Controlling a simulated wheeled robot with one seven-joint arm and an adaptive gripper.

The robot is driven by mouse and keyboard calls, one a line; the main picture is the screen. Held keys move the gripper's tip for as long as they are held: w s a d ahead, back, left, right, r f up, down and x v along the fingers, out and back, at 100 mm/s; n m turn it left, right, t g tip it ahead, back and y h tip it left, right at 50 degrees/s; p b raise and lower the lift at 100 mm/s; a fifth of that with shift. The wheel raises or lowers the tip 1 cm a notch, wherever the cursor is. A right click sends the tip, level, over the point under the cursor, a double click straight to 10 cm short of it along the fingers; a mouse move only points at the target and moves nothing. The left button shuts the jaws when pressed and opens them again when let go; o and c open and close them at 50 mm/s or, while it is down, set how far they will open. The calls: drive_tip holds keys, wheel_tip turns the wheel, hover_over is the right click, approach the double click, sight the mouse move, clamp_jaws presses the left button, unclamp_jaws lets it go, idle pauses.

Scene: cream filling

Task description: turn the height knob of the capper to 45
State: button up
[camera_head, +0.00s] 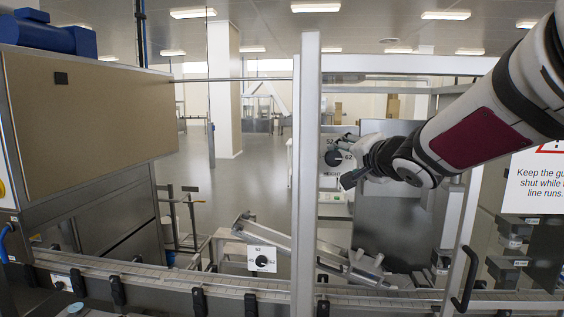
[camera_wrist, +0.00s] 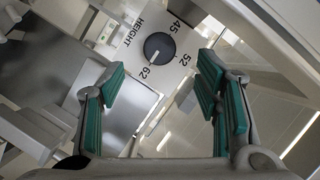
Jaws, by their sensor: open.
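The capper's height knob (camera_wrist: 159,48) is a round dark grey knob with a white pointer line, on a white plate (camera_wrist: 133,57) marked HEIGHT, 45, 52 and 62. The pointer is at the 62 mark. The knob also shows in the head view (camera_head: 333,158), small, just left of my gripper (camera_head: 350,178). In the wrist view my gripper (camera_wrist: 162,65) is open and empty. Its green-padded fingers are spread to either side below the knob, with the knob ahead between their tips. I see no contact with the knob.
A second dial plate (camera_head: 254,268) with a dark knob stands lower down by the conveyor (camera_head: 225,286). A metal guard post (camera_head: 305,200) rises left of the height plate. A door frame with a black handle (camera_head: 467,280) and a guard warning sign (camera_head: 545,185) are at the right.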

sight(333, 159)
drive_tip(key=b+x, duration=0.3)
drive_tip(key=x, duration=0.5)
drive_tip(key=shift+s, duration=0.1)
drive_tip(key=c, duration=1.2)
